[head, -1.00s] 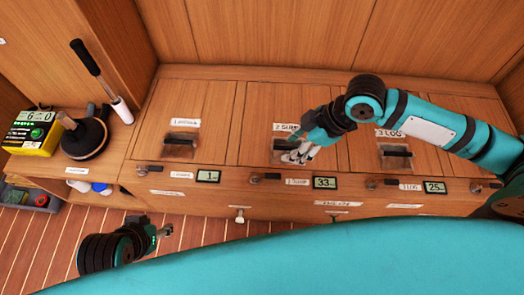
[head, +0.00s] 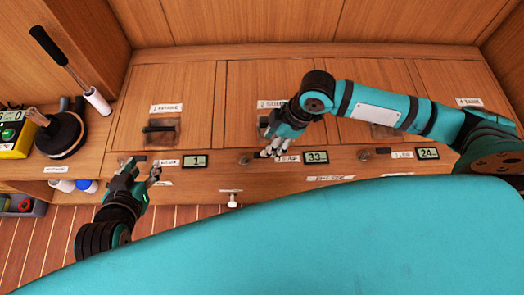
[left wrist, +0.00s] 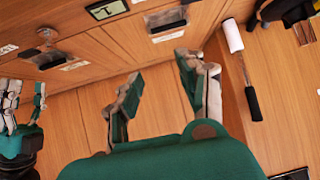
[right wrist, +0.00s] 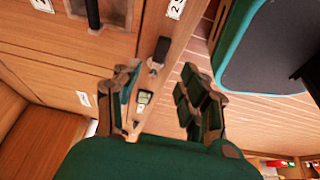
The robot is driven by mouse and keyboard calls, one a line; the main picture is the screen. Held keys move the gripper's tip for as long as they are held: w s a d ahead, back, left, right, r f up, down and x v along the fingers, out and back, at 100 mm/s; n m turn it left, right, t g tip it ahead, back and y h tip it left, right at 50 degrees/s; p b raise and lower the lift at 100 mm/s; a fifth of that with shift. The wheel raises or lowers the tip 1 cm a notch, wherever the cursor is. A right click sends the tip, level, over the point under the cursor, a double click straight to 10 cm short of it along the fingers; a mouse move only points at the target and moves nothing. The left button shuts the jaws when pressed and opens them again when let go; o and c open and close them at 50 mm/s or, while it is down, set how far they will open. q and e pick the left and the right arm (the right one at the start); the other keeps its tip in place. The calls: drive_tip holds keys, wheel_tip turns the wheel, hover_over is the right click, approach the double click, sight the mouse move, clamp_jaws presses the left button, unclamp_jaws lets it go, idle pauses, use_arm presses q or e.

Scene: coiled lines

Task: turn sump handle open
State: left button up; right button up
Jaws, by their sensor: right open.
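The sump handle (head: 247,159) is a small dark lever on a metal pivot, on the cabinet front beside the sump label (head: 287,159) and the display reading 33 (head: 316,156). In the right wrist view the dark lever (right wrist: 160,50) shows beyond and between my finger tips. My right gripper (head: 270,151) is open beside the lever; I cannot tell whether it touches it. My left gripper (head: 145,175) is open and empty, in front of the locker 1 section. Its spread fingers also show in the left wrist view (left wrist: 163,85).
Similar handles sit to the left (head: 128,162) and right (head: 372,153). Recessed pulls lie in the lids, such as the left one (head: 160,131). A round black winch (head: 62,135) stands at the left.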

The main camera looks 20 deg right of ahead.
sight(259, 154)
drive_tip(key=b+x, duration=0.2)
drive_tip(key=x, duration=0.3)
drive_tip(key=shift+a+f, duration=0.15)
drive_tip(key=shift+f, duration=0.25)
use_arm(q)
drive_tip(key=w+d+r+t+h, duration=0.2)
drive_tip(key=w+r+t, duration=0.2)
drive_tip(key=r, duration=0.5)
drive_tip(key=shift+w+d+t, duration=0.35)
drive_tip(key=shift+t, duration=0.85)
use_arm(e)
drive_tip(key=shift+a+f, duration=0.1)
drive_tip(key=shift+f, duration=0.1)
clamp_jaws()
